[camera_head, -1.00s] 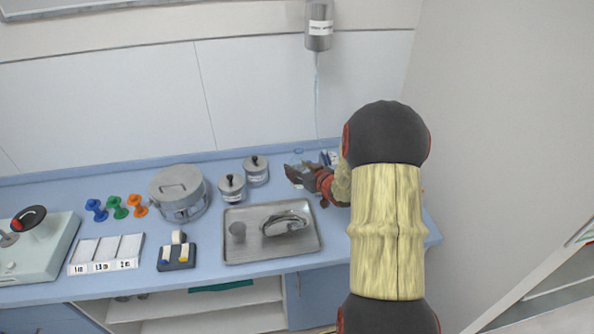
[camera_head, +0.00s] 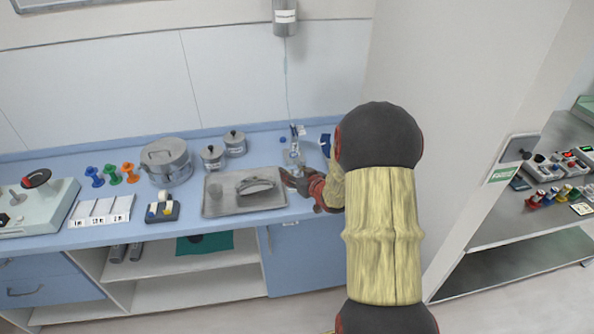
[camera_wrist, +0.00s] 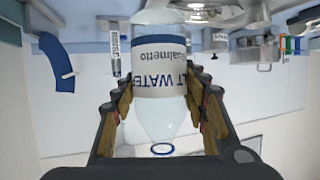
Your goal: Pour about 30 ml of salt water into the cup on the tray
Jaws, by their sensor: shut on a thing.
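My gripper (camera_head: 304,181) is shut on a clear bottle, just right of the tray in the head view. The wrist view shows the bottle (camera_wrist: 160,110) between both fingers, with a white, blue-edged label reading "SALT WATER". Its narrow neck ends in a blue ring. The label reads upside down in that view. The metal tray (camera_head: 215,209) lies on the blue counter. A small grey cup (camera_head: 215,191) stands at the tray's left side. A shiny curved metal dish (camera_head: 257,186) is on the tray, between cup and gripper. The liquid level is not clear.
Two lidded canisters (camera_head: 213,157) and a large metal pot (camera_head: 167,163) stand behind and left of the tray. A black holder (camera_head: 162,210) is left of it. A dispenser (camera_head: 285,18) hangs on the wall. Shelves with equipment (camera_head: 550,190) stand at far right.

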